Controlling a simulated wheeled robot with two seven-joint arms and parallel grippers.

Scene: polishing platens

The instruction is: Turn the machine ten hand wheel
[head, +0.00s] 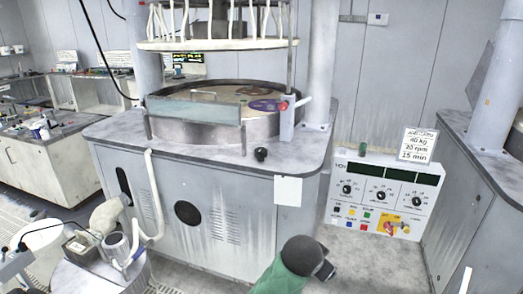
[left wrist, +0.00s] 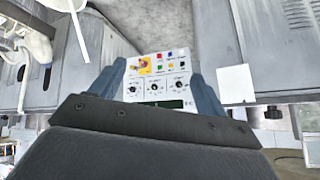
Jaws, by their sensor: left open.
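The grey polishing machine (head: 235,195) stands in the middle of the head view, with a round platen (head: 225,98) on top. A small black knob (head: 261,154) sits at the front edge of its top, and it also shows in the left wrist view (left wrist: 273,112). I cannot tell whether it is the hand wheel, and no machine number is readable. My left gripper (left wrist: 158,85) is open and empty; its two blue-grey fingers stand apart in the left wrist view. The white control panel (left wrist: 158,85) shows beyond and between them, apart from them. My right gripper is not in view.
The control panel (head: 386,190) stands right of the machine, with a notice (head: 417,144) above it. A blank white sheet (head: 288,191) hangs on the machine front. A cart with a jug (head: 117,247) is at lower left. A grey housing (head: 470,195) bounds the right side.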

